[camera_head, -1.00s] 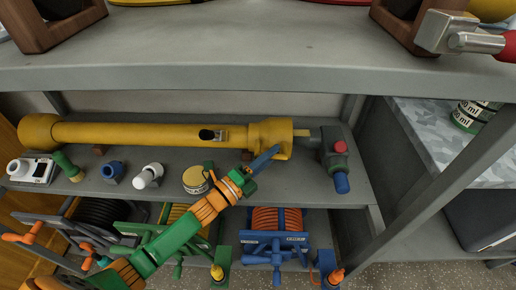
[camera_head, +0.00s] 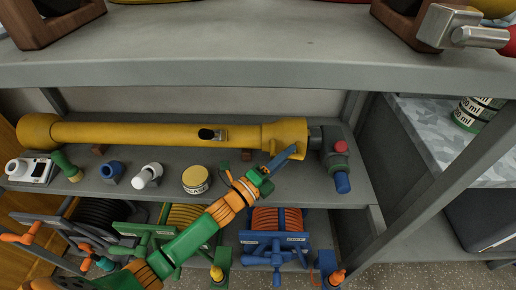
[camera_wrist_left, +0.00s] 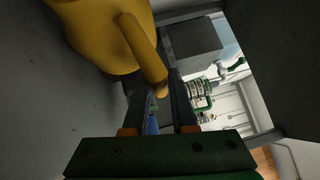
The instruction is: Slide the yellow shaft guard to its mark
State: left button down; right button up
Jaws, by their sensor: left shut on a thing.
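The yellow shaft guard (camera_head: 160,134) lies lengthwise along the grey shelf in the head view. Its wide collar (camera_head: 285,134) is at the right end, close against the grey fitting (camera_head: 334,145) with a red knob and a blue end. I cannot tell if they touch. My left gripper (camera_head: 284,158) is at the front underside of this collar. In the left wrist view, the gripper (camera_wrist_left: 163,92) has its fingers on either side of a yellow peg (camera_wrist_left: 146,52) of the guard and is shut on it. I cannot make out the mark. My right gripper is not in view.
Along the shelf's front stand a white device (camera_head: 30,171), a green-handled piece (camera_head: 67,165), a blue piece (camera_head: 112,171), a white piece (camera_head: 147,175) and a yellow-lidded tin (camera_head: 196,180). Reels, including an orange one (camera_head: 277,222), stand below. The upper shelf (camera_head: 250,60) overhangs the guard.

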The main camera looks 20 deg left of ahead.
aim_at(301, 155)
pick_arm(q)
jog(key=shift+w+d+b, duration=0.25)
jog(key=shift+d, duration=0.7)
jog(key=shift+w+d+b, duration=0.2)
jog(key=shift+w+d, duration=0.05)
jog(key=shift+d, duration=0.65)
jog(key=c, duration=0.6)
grip_release()
jog(key=shift+c, duration=0.2)
